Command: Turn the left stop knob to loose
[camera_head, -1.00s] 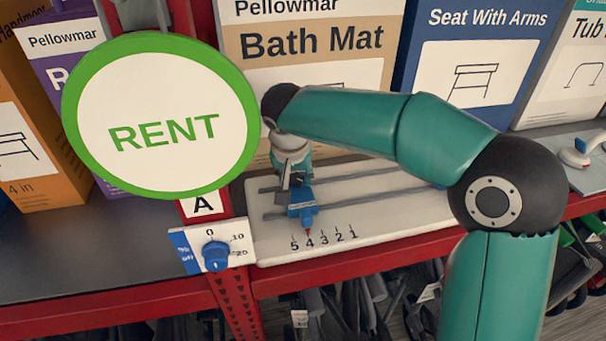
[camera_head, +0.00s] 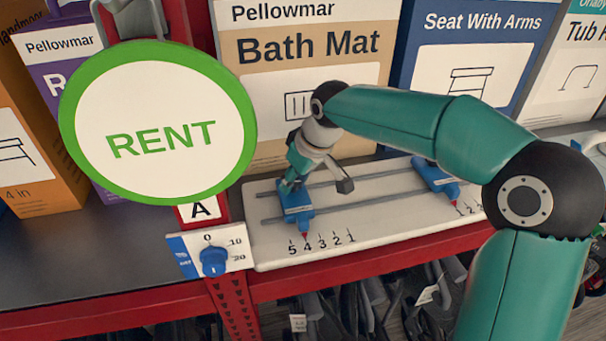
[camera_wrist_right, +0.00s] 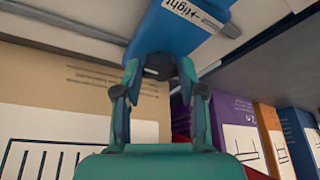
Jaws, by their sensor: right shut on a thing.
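The left stop (camera_head: 297,208) is a blue block on the rails of the pale board, its red pointer near the 4. My right gripper (camera_head: 290,184) reaches it from above, the wrist leaning to the right. In the right wrist view the blue stop (camera_wrist_right: 185,30) bears a white label reading "tight" with an arrow. There the right gripper (camera_wrist_right: 158,74) is shut on a small dark piece (camera_wrist_right: 157,71) at the stop's end, apparently its knob. Most of the knob is hidden between the fingers, so its setting cannot be read. My left gripper is not in view.
A second blue stop (camera_head: 436,178) sits farther right, partly beside my arm. The round RENT sign (camera_head: 157,122) stands close on the left. A blue dial (camera_head: 213,261) is below it. Boxes, including the Bath Mat box (camera_head: 305,70), line the back.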

